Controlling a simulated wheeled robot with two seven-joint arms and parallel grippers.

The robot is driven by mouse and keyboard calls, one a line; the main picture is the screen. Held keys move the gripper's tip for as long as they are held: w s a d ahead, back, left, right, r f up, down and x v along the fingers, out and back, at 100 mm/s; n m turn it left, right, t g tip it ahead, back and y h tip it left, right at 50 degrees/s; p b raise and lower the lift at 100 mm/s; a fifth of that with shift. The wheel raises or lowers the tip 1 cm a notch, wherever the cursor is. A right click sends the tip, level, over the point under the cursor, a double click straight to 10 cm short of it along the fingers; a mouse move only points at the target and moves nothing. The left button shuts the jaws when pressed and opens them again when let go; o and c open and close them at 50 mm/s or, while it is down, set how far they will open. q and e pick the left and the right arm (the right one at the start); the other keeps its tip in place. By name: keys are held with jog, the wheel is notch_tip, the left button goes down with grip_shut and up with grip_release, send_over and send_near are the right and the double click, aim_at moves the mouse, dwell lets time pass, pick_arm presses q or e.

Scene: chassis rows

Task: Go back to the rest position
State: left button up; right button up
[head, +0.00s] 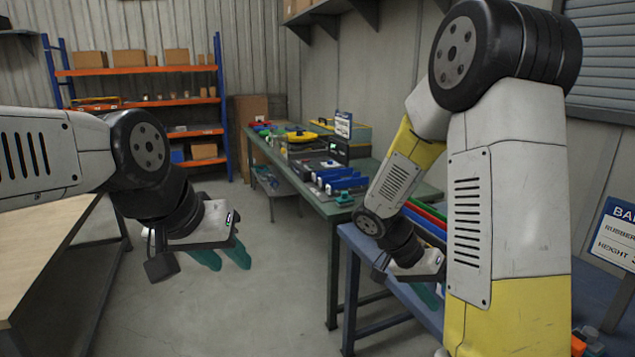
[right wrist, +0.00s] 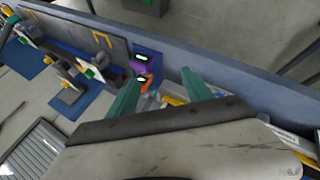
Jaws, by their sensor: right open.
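My left gripper (head: 222,257) hangs over the bare floor at the left of the head view. Its two teal fingers point down and stand apart, with nothing between them. My right gripper (head: 428,292) is over the blue bench (head: 385,262), partly hidden behind my own right arm. In the right wrist view, the right gripper (right wrist: 160,92) has its teal fingers spread wide with nothing gripped. Small purple and orange items (right wrist: 146,72) lie beyond and between the fingertips.
A green workbench (head: 315,195) with blue and black parts stands at the middle back. A wooden-topped table (head: 40,235) is at the left. An orange-and-blue shelf (head: 140,70) stands at the back wall. A blue sign (head: 618,235) is at the right. Floor in the middle is clear.

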jog(key=s+a+r+n+t+y, duration=0.4)
jog(key=a+r+n+y, duration=0.1)
jog(key=r, duration=0.3)
jog(key=s+a+r+n+t+y, duration=0.4)
jog(key=a+r, duration=0.3)
jog(key=r, duration=0.2)
jog(key=shift+s+a+n+y, duration=0.15)
jog(key=shift+s+n+y, duration=0.1)
jog(key=shift+n+y, duration=0.2)
jog(key=shift+w, duration=0.1)
dwell(0.7)
